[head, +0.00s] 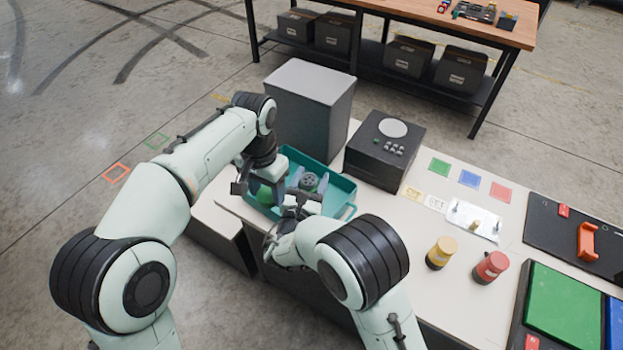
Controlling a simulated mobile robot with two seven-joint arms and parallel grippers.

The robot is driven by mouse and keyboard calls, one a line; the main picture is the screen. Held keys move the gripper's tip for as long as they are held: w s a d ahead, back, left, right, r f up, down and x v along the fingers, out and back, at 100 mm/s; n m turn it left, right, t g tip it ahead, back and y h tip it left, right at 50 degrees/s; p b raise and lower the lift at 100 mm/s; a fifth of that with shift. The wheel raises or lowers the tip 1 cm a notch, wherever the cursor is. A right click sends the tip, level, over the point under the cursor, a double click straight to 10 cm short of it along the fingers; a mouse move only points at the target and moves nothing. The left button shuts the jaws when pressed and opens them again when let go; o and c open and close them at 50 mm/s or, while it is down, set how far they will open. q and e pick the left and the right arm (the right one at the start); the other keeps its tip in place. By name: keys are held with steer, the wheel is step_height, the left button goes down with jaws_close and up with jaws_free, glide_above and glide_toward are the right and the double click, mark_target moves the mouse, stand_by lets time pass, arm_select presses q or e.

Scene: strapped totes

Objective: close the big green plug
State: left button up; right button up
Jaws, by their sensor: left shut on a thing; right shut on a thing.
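A teal tote (343,198) stands on the near left part of the pale bench. My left gripper (268,193) reaches down into its left side, shut on a green plug part (264,196) that is mostly hidden by the gripper. The two parts are apart, side by side. My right wrist hides the near wall of the tote.
A tall grey bin (310,105) and a black box with a round pale top (385,150) stand behind the tote. A yellow cylinder (441,252) and a red cylinder (490,267) stand to the right. Coloured squares and dark panels lie farther right.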

arm_select(q)
step_height(320, 180, up, 4)
glide_above(309, 179)
steer(key=shift+s+a+r+m, duration=0.2)
steer(key=shift+a+m, duration=0.1)
steer(key=shift+a, duration=0.1)
steer(key=shift+w+d+r, duration=0.2)
steer(key=shift+d+r, duration=0.1)
steer(key=shift+d, duration=0.1)
steer(key=shift+f, duration=2)
steer(key=shift+f, duration=0.1)
steer(key=shift+f, duration=0.8)
steer(key=shift+f, duration=0.55)
steer(key=m, duration=0.3)
